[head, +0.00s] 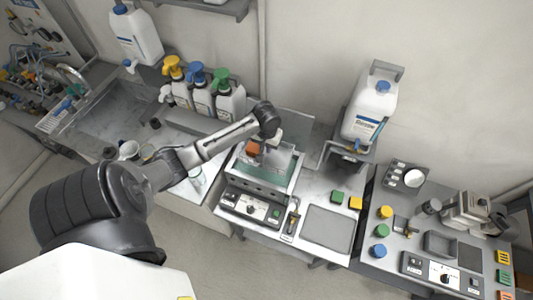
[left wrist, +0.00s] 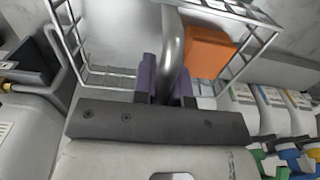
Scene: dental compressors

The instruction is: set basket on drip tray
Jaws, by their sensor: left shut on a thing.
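My left gripper (head: 268,133) is shut on the bent metal handle of a wire basket; the purple finger pads (left wrist: 165,88) close around the handle (left wrist: 173,45) in the left wrist view. The basket (left wrist: 110,72) has thin metal rails and holds an orange block (left wrist: 208,50), which also shows in the head view (head: 254,148). In the head view the basket is over or in the green-rimmed bath unit (head: 256,184); I cannot tell its height. A flat grey tray (head: 328,226), likely the drip tray, lies empty to the right of the bath. My right gripper is out of view.
A green block (head: 337,197) and a yellow block (head: 355,203) lie behind the grey tray. A white canister (head: 370,108) stands on a raised stand behind them. Several pump bottles (head: 202,93) stand back left. A right-hand bench (head: 400,240) carries knobs and devices.

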